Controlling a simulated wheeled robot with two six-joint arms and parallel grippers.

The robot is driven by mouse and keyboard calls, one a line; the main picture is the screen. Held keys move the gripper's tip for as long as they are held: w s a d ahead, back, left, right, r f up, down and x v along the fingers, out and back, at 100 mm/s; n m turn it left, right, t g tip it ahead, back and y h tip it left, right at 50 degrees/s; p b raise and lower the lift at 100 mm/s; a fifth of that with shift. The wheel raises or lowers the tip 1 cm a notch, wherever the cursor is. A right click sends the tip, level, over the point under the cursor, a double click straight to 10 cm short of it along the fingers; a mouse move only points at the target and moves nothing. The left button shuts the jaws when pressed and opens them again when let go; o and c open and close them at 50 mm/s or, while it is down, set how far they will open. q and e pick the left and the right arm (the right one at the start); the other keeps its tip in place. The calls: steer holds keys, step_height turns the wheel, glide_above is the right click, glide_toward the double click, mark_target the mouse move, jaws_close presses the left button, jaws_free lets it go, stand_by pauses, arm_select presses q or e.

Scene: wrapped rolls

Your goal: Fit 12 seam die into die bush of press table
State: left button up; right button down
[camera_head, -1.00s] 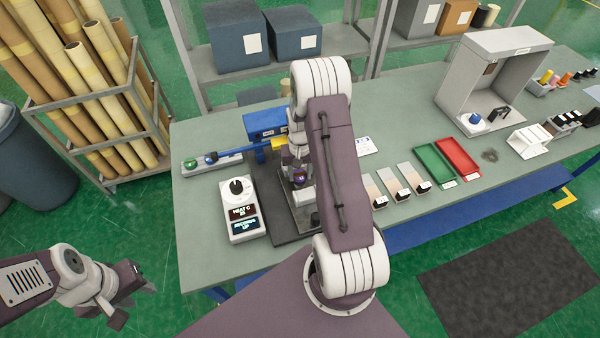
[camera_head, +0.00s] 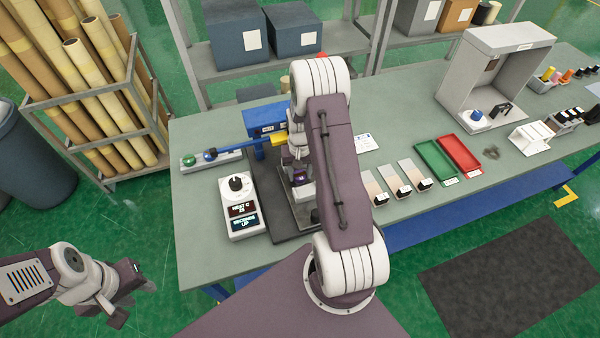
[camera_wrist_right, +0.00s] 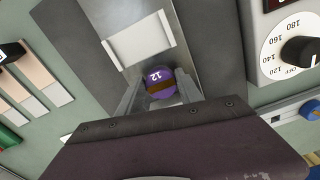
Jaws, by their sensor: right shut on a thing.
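My right gripper (camera_wrist_right: 158,97) is shut on the 12 seam die (camera_wrist_right: 155,76), a round purple piece with a white "12" and a brown band. In the head view the die (camera_head: 299,174) is small and partly covered by my arm. It is over the press table, at the front of the blue press (camera_head: 265,118). The wrist view shows a grey metal plate (camera_wrist_right: 195,30) with a pale block (camera_wrist_right: 137,42) just beyond the die. I cannot make out the die bush. My left gripper (camera_head: 132,298) is open and empty, off the table at lower left.
Sample strips (camera_head: 395,182), a green tray (camera_head: 436,162) and a red tray (camera_head: 459,154) lie to the right.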

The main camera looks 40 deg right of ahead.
steer(key=c, duration=0.7)
jaws_free()
steer(key=shift+r, duration=0.15)
step_height(320, 180, up, 9)
steer(key=b, duration=0.1)
